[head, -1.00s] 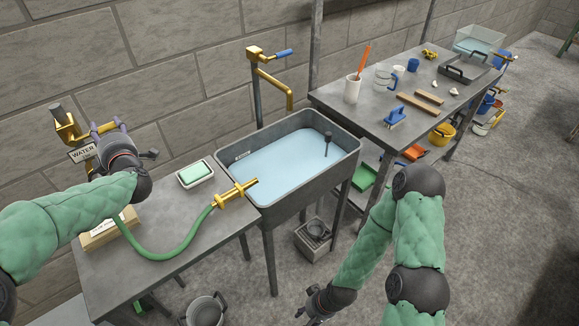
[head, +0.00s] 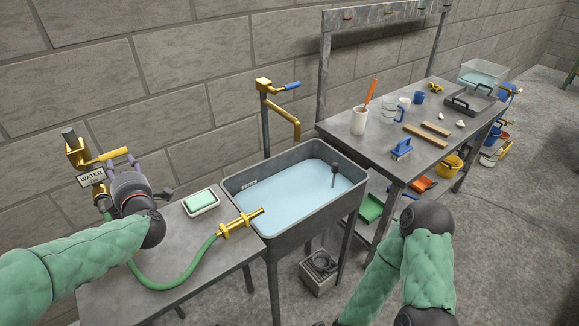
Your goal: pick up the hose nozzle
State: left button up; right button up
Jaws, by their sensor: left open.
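The brass hose nozzle (head: 240,223) lies at the right edge of the left metal table, its tip reaching over the sink rim. It is joined to a green hose (head: 180,283) that curves left across the table. My left gripper (head: 120,161) is open beside the brass water valve (head: 82,155) at the wall, left of the nozzle and well apart from it. Nothing shows between its fingers. My right arm comes in at the lower right, and its gripper is below the picture edge.
A soap dish (head: 201,209) with green soap sits behind the nozzle. The water-filled sink (head: 240,181) stands to the right, with a brass tap (head: 284,112) above. A workbench (head: 350,133) with a mug, brush and wood strips stands farther right. The table between gripper and nozzle is mostly clear.

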aim_at(223, 230)
jog(key=k+l, duration=0.8)
jog(key=k, duration=0.05)
